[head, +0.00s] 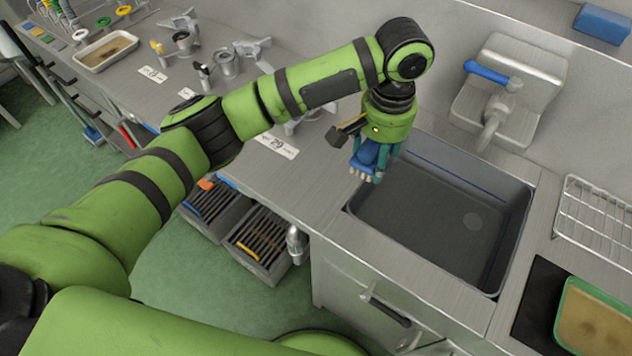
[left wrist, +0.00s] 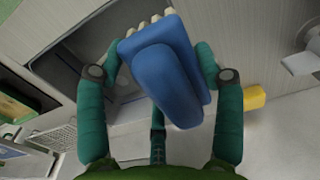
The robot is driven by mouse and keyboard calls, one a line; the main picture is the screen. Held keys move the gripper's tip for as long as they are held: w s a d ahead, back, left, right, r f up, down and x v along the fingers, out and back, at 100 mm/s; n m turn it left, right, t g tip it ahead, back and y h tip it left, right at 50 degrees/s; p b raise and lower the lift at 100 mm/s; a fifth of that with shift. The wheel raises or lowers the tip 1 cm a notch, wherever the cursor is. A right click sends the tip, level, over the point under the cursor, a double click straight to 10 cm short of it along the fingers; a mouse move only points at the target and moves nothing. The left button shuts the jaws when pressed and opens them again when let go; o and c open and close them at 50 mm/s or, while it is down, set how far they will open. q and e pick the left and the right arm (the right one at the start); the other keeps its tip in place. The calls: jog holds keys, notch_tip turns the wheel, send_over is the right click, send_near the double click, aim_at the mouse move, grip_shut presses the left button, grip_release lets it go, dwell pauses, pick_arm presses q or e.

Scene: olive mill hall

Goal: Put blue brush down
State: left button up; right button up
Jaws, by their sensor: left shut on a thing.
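My left gripper (head: 374,160) is shut on the blue brush (head: 366,153) and holds it near the left rim of the sink. In the head view the bristles point downward. I cannot tell whether they touch the counter or the rim. My right gripper is out of view.
The empty dark sink basin (head: 440,215) lies right of the brush. A tap with a blue lever (head: 487,72) stands behind it. A wire rack (head: 598,222) and a green-rimmed tray (head: 590,322) are at the right. Metal fittings (head: 228,64) and labels occupy the left counter.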

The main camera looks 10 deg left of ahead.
pick_arm(q)
jog(key=shift+s+d+f, duration=0.1)
jog(key=shift+d, duration=0.3)
jog(key=p, duration=0.4)
send_over(319, 184)
notch_tip(319, 184, down, 7)
jog(key=shift+r, duration=0.1)
notch_tip(319, 184, down, 4)
jog(key=shift+r+p, duration=0.1)
jog(key=shift+p, duration=0.2)
jog(key=shift+f, duration=0.2)
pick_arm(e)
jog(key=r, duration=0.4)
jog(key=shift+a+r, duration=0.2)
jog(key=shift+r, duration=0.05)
pick_arm(q)
jog(key=shift+f, duration=0.2)
jog(key=o, duration=1.1)
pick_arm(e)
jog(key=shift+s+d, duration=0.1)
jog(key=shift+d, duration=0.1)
